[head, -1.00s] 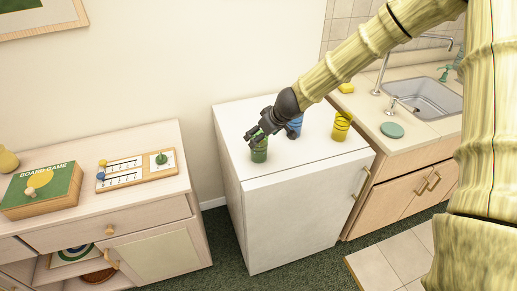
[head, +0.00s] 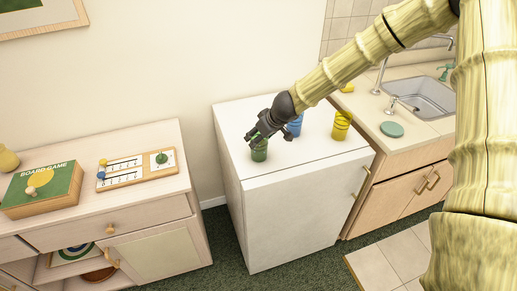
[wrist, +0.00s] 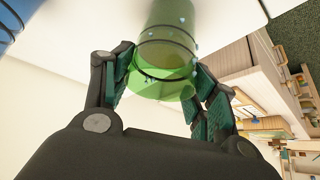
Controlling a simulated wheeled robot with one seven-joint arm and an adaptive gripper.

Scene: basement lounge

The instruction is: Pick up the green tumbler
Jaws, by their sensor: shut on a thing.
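The green tumbler (head: 259,151) is at the left front part of the white cabinet top (head: 290,160). My gripper (head: 258,139) is shut on its upper part from above and behind, with a finger on each side. In the wrist view the translucent green tumbler (wrist: 167,62) sits between the two dark finger pads of my gripper (wrist: 165,88). I cannot tell whether its base still touches the cabinet top.
A blue tumbler (head: 295,127) stands close to the right of my gripper, and a yellow tumbler (head: 341,125) stands farther right. A counter with a sink (head: 420,97) adjoins on the right. A low cabinet with a board game box (head: 42,190) is on the left.

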